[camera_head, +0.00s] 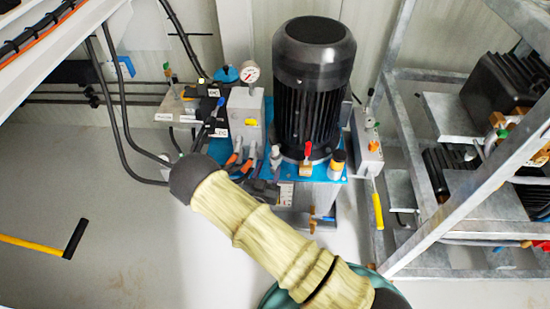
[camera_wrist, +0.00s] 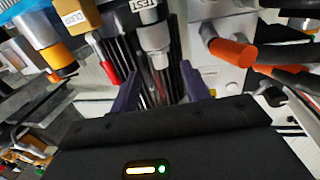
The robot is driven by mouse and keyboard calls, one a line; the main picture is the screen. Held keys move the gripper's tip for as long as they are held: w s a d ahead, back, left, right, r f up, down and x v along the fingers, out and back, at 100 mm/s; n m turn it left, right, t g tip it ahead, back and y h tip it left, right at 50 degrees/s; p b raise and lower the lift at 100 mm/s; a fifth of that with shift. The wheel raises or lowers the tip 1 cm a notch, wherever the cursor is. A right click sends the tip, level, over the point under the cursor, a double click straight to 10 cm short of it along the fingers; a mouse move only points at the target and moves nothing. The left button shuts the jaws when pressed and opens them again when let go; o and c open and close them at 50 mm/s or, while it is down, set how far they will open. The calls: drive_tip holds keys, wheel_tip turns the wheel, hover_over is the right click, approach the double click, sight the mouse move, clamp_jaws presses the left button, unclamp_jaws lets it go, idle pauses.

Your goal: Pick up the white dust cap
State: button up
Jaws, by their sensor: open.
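The white dust cap (camera_wrist: 155,38) is a pale, stepped cylinder under a tag reading TEST, at the top middle of the wrist view. In the head view it is a small pale piece (camera_head: 275,153) at the front of the pump unit, left of the red-handled valve. My gripper (camera_wrist: 160,74) is open and empty in the wrist view. Its two dark fingers point toward the cap, one to each side of it in the picture. The cap's lower end appears near the gap between the fingertips; I cannot tell whether they touch. In the head view I cannot make out the fingers clearly.
Close beside the cap are a red-handled valve (camera_head: 308,152), a yellow-and-black fitting (camera_head: 337,165) and orange-ended hose fittings (camera_wrist: 232,53). A black motor (camera_head: 313,90) stands behind. A metal frame (camera_head: 475,185) is at the right. The floor at the left is mostly clear.

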sight(274, 156)
drive_tip(key=shift+b+x, duration=0.3)
drive_tip(key=shift+x, duration=1.45)
drive_tip(key=b+x, duration=0.2)
drive_tip(key=x, duration=0.3)
drive_tip(key=shift+d+f, duration=0.1)
drive_tip(key=shift+d, duration=0.1)
drive_tip(key=shift+c, duration=0.5)
clamp_jaws()
